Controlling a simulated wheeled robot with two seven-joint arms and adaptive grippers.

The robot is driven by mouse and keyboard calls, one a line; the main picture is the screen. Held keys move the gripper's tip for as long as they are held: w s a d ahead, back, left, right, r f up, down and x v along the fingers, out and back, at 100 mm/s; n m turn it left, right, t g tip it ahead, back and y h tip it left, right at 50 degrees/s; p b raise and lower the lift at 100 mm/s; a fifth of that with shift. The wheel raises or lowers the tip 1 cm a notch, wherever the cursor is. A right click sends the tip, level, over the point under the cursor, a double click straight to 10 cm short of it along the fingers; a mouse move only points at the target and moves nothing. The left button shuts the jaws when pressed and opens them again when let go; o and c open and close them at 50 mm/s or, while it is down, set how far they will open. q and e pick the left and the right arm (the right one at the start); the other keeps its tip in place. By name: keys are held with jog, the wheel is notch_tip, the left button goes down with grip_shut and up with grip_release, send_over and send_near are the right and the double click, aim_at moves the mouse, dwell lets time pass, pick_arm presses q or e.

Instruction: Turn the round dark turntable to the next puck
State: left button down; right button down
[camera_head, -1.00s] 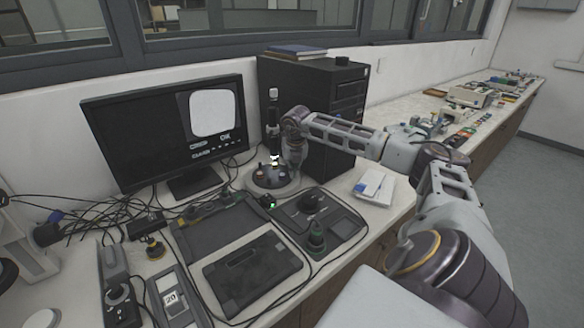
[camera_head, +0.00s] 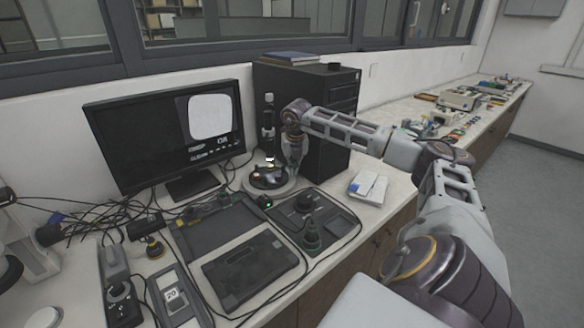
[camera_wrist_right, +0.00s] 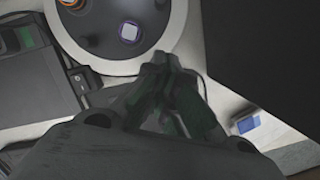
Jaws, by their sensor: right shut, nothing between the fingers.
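The round dark turntable (camera_head: 263,179) sits on a white round base below the black upright instrument (camera_head: 269,125). In the right wrist view the turntable (camera_wrist_right: 103,42) is cut off by the top edge and has a pale rim. My right gripper (camera_head: 290,172) points down at the turntable's right edge. In the right wrist view its shut, empty fingertips (camera_wrist_right: 160,62) are at the rim; I cannot tell if they touch. My left gripper is out of view.
A monitor (camera_head: 165,130) stands to the left and a black cabinet (camera_head: 325,92) stands close behind my right arm. Black control pads (camera_head: 250,262) and cables lie in front. A white-blue box (camera_head: 368,187) lies to the right on the bench.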

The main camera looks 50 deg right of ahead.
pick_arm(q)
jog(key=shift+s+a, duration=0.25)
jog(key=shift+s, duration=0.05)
pick_arm(e)
jog(key=v, duration=0.6)
jog(key=shift+s+d, duration=0.1)
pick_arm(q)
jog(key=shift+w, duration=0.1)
